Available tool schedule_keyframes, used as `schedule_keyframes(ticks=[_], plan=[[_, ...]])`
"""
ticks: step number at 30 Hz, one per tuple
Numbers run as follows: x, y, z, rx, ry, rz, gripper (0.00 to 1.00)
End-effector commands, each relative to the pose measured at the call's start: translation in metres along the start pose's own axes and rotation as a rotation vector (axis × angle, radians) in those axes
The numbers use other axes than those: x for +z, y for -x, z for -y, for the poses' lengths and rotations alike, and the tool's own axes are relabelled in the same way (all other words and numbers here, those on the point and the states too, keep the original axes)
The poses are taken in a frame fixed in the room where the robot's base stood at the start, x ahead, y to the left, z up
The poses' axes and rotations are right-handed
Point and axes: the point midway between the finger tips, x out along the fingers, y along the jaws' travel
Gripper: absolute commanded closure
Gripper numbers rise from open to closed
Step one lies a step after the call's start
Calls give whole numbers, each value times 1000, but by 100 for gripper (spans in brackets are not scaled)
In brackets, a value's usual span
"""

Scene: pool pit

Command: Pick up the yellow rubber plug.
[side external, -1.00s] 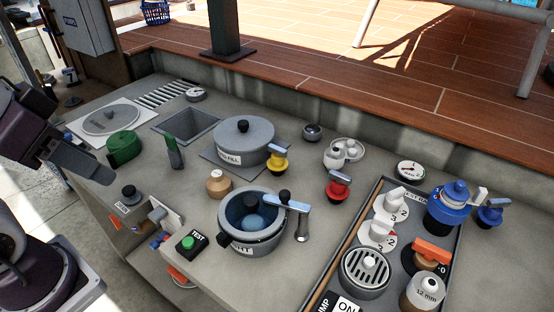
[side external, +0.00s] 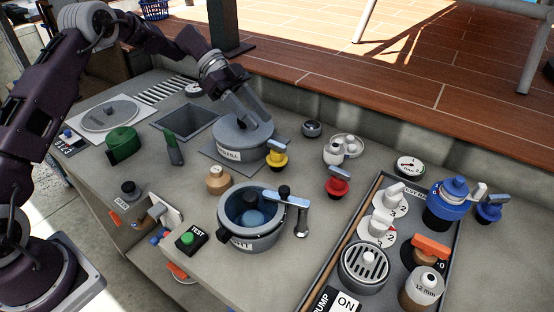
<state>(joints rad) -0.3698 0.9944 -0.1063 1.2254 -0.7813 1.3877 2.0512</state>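The yellow rubber plug (side external: 277,158) stands upright on the grey counter (side external: 200,150), just right of the grey pot labelled FILL (side external: 236,152). It has a black base and a blue-grey bar across its top. My gripper (side external: 253,121) is above the lid of that pot, left of and above the plug in the picture, pointing down. Its two fingers look apart, with nothing seen between them.
A pot with a lever handle (side external: 222,227) stands in front of the plug. A red plug (side external: 337,187) and small white fittings (side external: 333,154) stand to its right. A tray (side external: 318,262) of valves fills the right side.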

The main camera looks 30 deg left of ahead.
Motion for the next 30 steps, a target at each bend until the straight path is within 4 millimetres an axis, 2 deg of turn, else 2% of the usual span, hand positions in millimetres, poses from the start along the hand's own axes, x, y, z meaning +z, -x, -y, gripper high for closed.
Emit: schedule_keyframes(ticks=[1, 3, 6, 11, 18, 26, 30], plan=[[17, -7, 12, 1, -50, -56, 60], [31, -12, 23, -8, -117, -114, 60], [40, -17, 30, -19, -166, -150, 60], [38, -38, 30, -18, -174, -153, 60], [33, -80, 31, -18, -173, -151, 60], [32, -86, 32, -20, -172, -150, 60], [32, -86, 32, -20, -172, -150, 86]])
